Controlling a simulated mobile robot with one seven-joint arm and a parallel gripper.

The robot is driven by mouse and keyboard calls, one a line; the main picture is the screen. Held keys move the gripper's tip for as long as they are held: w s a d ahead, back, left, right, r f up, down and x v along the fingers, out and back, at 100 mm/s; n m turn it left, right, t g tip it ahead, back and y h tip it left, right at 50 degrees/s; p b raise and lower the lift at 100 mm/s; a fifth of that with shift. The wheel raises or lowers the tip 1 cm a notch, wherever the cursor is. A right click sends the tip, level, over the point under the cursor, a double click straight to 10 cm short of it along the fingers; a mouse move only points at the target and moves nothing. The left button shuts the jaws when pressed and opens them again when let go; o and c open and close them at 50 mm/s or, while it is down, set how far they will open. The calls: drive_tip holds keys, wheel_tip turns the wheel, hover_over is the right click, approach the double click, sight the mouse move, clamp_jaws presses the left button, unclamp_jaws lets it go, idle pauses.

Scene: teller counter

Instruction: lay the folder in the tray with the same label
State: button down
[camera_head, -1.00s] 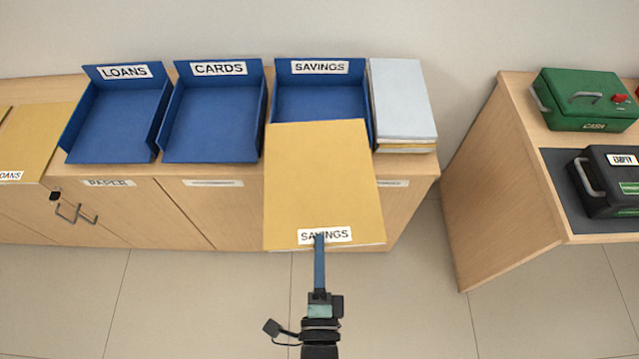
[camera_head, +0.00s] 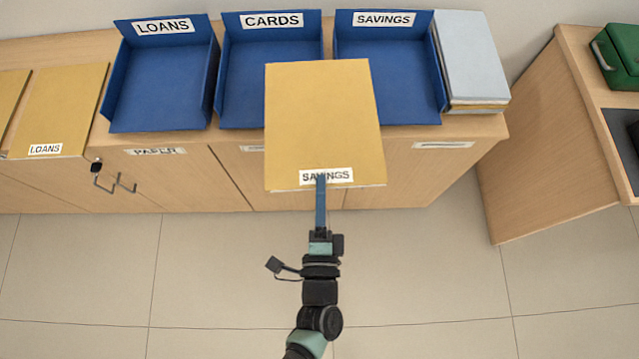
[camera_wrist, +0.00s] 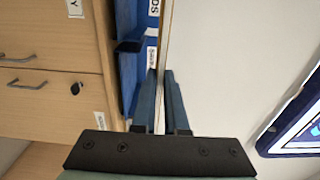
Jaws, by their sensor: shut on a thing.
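A yellow folder (camera_head: 322,115) labelled SAVINGS is held out level by its near edge. My gripper (camera_head: 320,185) is shut on that edge, at the label; the wrist view shows the two blue fingers (camera_wrist: 161,95) around the thin folder edge (camera_wrist: 166,35). The folder covers part of the CARDS tray (camera_head: 268,85) and overlaps the left part of the SAVINGS tray (camera_head: 405,85) in the head view. Both trays are blue with open fronts. The visible part of the SAVINGS tray is empty. The LOANS tray (camera_head: 163,90) at left is empty.
A stack of pale and yellow folders (camera_head: 468,60) stands right of the SAVINGS tray. A LOANS folder (camera_head: 62,105) lies on the counter at left. A separate wooden desk (camera_head: 545,150) with a green box (camera_head: 622,60) is at right. The floor in front is clear.

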drive_tip(key=w+d+f+b, duration=0.15)
drive_tip(key=d+b, duration=0.25)
drive_tip(key=d, duration=0.4)
drive_tip(key=w+d+b, duration=0.3)
drive_tip(key=d+b, duration=0.2)
drive_tip(key=d, duration=0.4)
wheel_tip(320, 180, down, 6)
drive_tip(key=b, duration=0.4)
drive_tip(key=w+a+f+b, duration=0.1)
drive_tip(key=w+b, duration=0.1)
drive_tip(key=w, duration=0.7)
drive_tip(key=shift+w+f+h, duration=0.3)
drive_tip(key=shift+f, duration=0.1)
drive_tip(key=c, duration=0.9)
unclamp_jaws()
drive_tip(key=shift+o, duration=0.2)
drive_tip(key=shift+s, duration=0.1)
